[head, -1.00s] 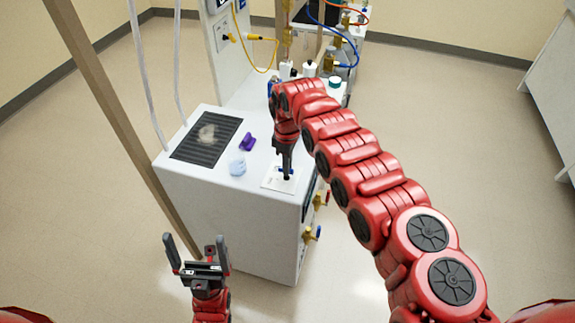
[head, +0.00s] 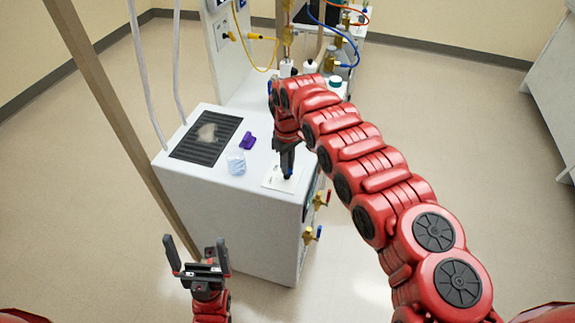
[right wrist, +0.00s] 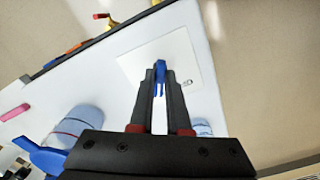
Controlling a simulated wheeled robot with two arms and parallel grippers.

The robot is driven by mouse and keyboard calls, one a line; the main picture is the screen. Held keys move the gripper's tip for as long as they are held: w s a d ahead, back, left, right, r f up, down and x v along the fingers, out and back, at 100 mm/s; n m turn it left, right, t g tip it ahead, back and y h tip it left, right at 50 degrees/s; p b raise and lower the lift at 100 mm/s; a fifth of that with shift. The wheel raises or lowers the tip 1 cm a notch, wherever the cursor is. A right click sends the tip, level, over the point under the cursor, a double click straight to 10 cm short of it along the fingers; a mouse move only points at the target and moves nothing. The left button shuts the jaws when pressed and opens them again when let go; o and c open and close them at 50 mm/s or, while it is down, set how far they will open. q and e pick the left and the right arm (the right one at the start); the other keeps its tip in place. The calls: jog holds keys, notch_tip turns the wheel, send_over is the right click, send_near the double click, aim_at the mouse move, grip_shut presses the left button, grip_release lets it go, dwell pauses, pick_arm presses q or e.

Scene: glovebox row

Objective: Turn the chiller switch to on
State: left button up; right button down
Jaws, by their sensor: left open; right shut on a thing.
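The chiller is a white box (head: 215,215) with a dark grille on top. A white switch plate (head: 272,182) lies on its top near the right front corner; it also shows in the right wrist view (right wrist: 185,50). My right gripper (head: 287,174) points down at the plate. In the right wrist view its fingers (right wrist: 161,82) are shut on the blue switch handle (right wrist: 160,68), which they partly hide. A small mark on the plate is too small to read. My left gripper (head: 197,252) is open and empty, in front of the chiller and apart from it.
A purple object (head: 249,141) and a pale blue cup-like object (head: 236,163) sit on the chiller top beside the grille (head: 205,138). Valves (head: 312,234) stick out on its right side. Bottles and hoses stand behind. A brown post rises at left; floor at right is clear.

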dwell(0.4)
jog(key=c, duration=0.9)
grip_release()
notch_tip(320, 180, up, 17)
jog(key=shift+r+b, duration=0.2)
jog(key=shift+b, duration=0.15)
jog(key=shift+s+f, duration=0.1)
